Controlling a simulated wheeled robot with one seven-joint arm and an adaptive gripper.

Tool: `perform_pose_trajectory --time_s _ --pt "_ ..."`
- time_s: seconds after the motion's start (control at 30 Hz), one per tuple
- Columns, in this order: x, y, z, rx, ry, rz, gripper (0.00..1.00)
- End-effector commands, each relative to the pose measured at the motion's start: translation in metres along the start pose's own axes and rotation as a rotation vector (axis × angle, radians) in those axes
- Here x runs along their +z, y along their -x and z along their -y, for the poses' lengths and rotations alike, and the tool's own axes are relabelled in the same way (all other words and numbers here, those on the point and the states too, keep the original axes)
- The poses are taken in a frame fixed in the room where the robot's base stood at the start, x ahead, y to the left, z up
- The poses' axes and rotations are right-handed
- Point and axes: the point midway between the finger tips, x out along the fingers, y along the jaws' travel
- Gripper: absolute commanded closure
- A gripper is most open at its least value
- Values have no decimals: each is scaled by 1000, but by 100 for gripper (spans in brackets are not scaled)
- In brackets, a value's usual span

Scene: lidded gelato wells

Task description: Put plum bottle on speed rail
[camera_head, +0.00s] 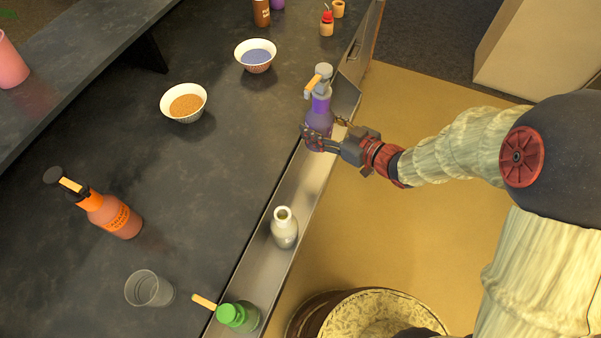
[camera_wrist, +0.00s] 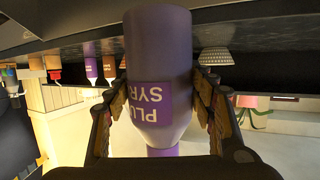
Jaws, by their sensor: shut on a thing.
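The plum bottle (camera_head: 320,111) is purple with a grey pump top and stands upright in my gripper (camera_head: 322,139) over the far part of the speed rail. In the wrist view the plum bottle (camera_wrist: 160,60) fills the middle, its label partly readable, with the fingers of my gripper (camera_wrist: 160,100) shut on both sides of it. The speed rail (camera_head: 305,190) is a long metal trough along the counter's edge. Whether the bottle's base touches the rail floor is hidden by the gripper.
A white bottle (camera_head: 284,230) and a green-capped bottle (camera_head: 238,317) stand in the near part of the rail. On the counter are an orange bottle (camera_head: 113,214), a clear cup (camera_head: 149,289) and two bowls, one orange-filled (camera_head: 186,103), one blue-filled (camera_head: 256,56). A round bin (camera_head: 365,315) stands below.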

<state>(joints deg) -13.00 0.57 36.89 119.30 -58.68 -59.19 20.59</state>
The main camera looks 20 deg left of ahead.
Motion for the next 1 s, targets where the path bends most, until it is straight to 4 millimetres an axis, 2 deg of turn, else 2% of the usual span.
perform_pose_trajectory --time_s 0.03,0.2,0.5,0.6,0.83,1.0 --pt "13 -4 0 0 -4 0 93" --pt "51 -15 0 0 -5 1 93" --pt "109 -34 -1 2 -2 -1 93" --pt "119 -37 0 1 -2 -1 93" --pt "129 -40 0 2 -1 -2 93" --pt "151 -47 -1 2 -2 0 93"
